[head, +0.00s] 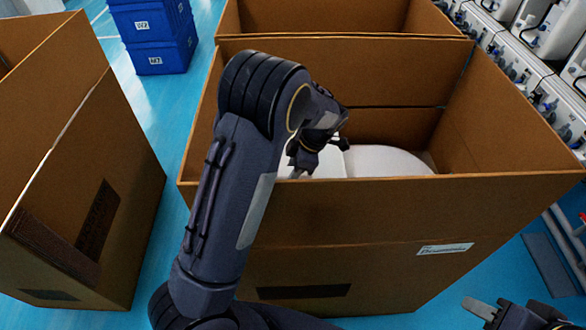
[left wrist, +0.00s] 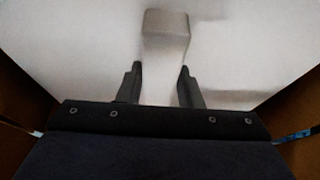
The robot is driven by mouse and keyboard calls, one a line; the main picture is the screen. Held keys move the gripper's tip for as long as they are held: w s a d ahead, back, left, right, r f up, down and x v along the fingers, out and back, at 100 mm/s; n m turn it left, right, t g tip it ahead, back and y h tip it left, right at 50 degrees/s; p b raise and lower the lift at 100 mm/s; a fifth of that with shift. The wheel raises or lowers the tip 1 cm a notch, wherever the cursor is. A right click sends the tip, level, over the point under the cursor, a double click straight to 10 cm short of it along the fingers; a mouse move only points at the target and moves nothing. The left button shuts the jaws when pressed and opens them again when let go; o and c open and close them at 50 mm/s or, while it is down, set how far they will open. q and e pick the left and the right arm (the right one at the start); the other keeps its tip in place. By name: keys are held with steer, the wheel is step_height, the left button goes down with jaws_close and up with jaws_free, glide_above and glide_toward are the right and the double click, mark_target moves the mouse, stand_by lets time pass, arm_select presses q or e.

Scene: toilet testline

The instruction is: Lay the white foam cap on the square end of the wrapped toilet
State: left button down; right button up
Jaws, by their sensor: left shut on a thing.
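The wrapped toilet (head: 392,161) lies inside the open cardboard box, and its white rounded end shows above the near wall. The white foam cap (head: 331,163) shows beside it to the left, partly behind my left gripper. My left gripper (head: 298,174) points down inside the box and is shut on the foam cap. In the left wrist view its two fingers (left wrist: 160,70) stand either side of a white ridge of the cap, with a raised greyish block (left wrist: 166,32) beyond. The cap's underside and its contact with the toilet are hidden. My right gripper (head: 484,308) is at the bottom right, partly cut off.
The cardboard box (head: 400,214) has high walls around the toilet. Another open box (head: 90,190) stands at the left and a third (head: 340,16) behind. Blue crates (head: 155,35) are at the back left. A line of equipment (head: 545,90) runs along the right.

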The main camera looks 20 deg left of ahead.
arm_select(q)
steer(key=c, duration=0.9)
jaws_free()
